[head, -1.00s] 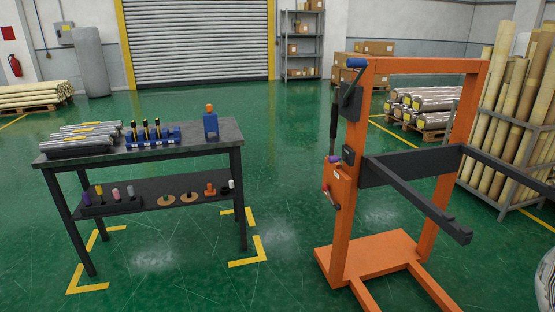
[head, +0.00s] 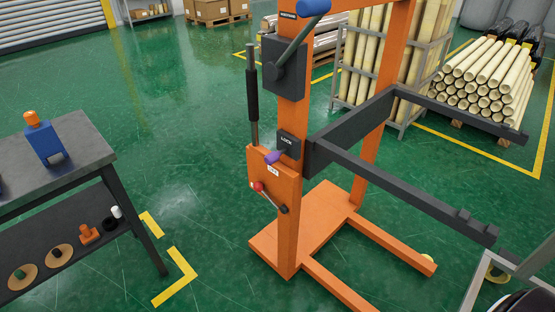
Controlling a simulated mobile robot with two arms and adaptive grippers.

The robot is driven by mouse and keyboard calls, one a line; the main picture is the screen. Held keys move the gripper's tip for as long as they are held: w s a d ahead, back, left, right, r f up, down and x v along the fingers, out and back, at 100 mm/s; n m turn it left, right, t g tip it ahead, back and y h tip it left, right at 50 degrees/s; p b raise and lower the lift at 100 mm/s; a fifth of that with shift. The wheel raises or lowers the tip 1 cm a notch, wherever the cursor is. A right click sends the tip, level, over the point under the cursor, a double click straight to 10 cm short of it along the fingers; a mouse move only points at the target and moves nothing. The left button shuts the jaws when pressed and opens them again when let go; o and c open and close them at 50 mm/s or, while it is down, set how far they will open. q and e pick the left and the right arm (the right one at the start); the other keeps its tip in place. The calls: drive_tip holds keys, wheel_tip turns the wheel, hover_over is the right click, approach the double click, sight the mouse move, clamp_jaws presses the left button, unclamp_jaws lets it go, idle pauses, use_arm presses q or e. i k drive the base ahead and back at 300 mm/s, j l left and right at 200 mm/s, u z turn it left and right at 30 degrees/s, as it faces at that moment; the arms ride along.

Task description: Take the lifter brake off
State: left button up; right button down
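The orange lifter (head: 290,226) stands upright right of centre in the head view. A black box marked LOCK (head: 287,144) is on its front post, with a purple knob or lever (head: 273,157) at its lower left. Higher up are a black housing (head: 284,68) and a crank with a blue handle (head: 313,7). A black pump-like handle (head: 252,86) stands left of the post. Which part is the brake I cannot tell from the labels. Neither gripper is in view.
Black fork arms (head: 420,192) reach from the lifter toward the lower right. A dark workbench (head: 66,190) stands at left, with a blue-and-orange bottle-like item (head: 43,140). Racked and stacked rolls (head: 485,80) are behind. Green floor between bench and lifter is clear.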

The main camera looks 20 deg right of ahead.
sight(258, 186)
drive_tip(key=i+j+z, duration=0.25)
drive_tip(key=i+z, duration=0.2)
drive_tip(key=i+j+z, duration=0.25)
drive_tip(key=z, duration=0.15)
drive_tip(key=i+j+z, duration=0.3)
drive_tip(key=j+z, duration=0.15)
drive_tip(key=i+j+z, duration=0.15)
drive_tip(key=j+z, duration=0.25)
drive_tip(key=j, duration=0.25)
drive_tip(key=i+j+z, duration=0.1)
drive_tip(key=i, duration=0.3)
